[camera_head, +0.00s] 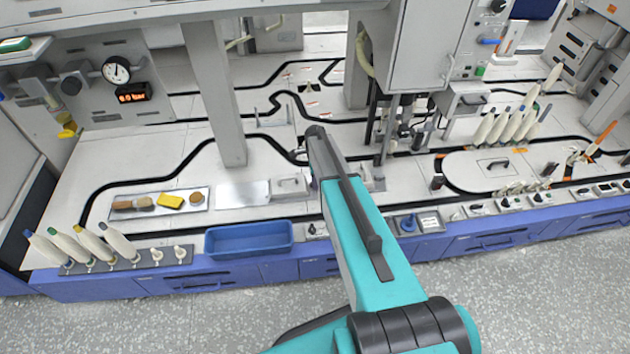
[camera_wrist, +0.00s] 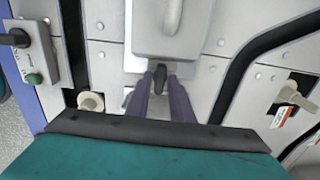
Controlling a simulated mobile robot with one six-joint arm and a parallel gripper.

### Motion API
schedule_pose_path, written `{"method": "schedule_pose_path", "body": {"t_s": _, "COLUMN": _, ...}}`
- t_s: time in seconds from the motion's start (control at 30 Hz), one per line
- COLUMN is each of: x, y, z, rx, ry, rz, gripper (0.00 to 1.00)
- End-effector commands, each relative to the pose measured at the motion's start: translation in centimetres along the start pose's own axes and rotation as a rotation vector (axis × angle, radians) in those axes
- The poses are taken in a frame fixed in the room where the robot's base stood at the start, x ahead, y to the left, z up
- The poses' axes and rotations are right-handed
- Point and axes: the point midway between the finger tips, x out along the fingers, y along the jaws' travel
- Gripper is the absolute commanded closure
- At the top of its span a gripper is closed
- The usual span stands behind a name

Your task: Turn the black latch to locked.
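In the wrist view, a small black piece that looks like the latch (camera_wrist: 160,76) stands at the near edge of a grey lidded box (camera_wrist: 200,42). My gripper (camera_wrist: 160,82) has its two dark fingers on either side of the latch, with a narrow gap visible on each side. The gripper is open and seems not to touch it. I cannot tell the latch's exact angle. In the head view the grey box (camera_head: 290,187) shows just left of my arm, which hides the latch and most of my gripper.
A grey switch box (camera_wrist: 32,75) with a black knob and green button is at left in the wrist view. Cream knobs (camera_wrist: 91,101) stand nearby, and a black track (camera_wrist: 250,60) curves at right. A blue bin (camera_head: 248,239) and a tool tray (camera_head: 160,203) lie left in the head view.

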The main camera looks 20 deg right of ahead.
Motion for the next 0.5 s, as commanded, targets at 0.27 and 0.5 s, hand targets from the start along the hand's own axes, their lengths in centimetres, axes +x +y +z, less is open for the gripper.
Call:
{"method": "schedule_pose_path", "body": {"t_s": 0.27, "x": -0.5, "y": 0.0, "z": 0.1, "rx": -0.002, "ry": 0.001, "rz": 0.000, "gripper": 0.80}}
{"method": "schedule_pose_path", "body": {"t_s": 0.5, "x": -3.0, "y": 0.1, "z": 0.1, "rx": -0.002, "ry": 0.001, "rz": -0.001, "gripper": 0.80}}
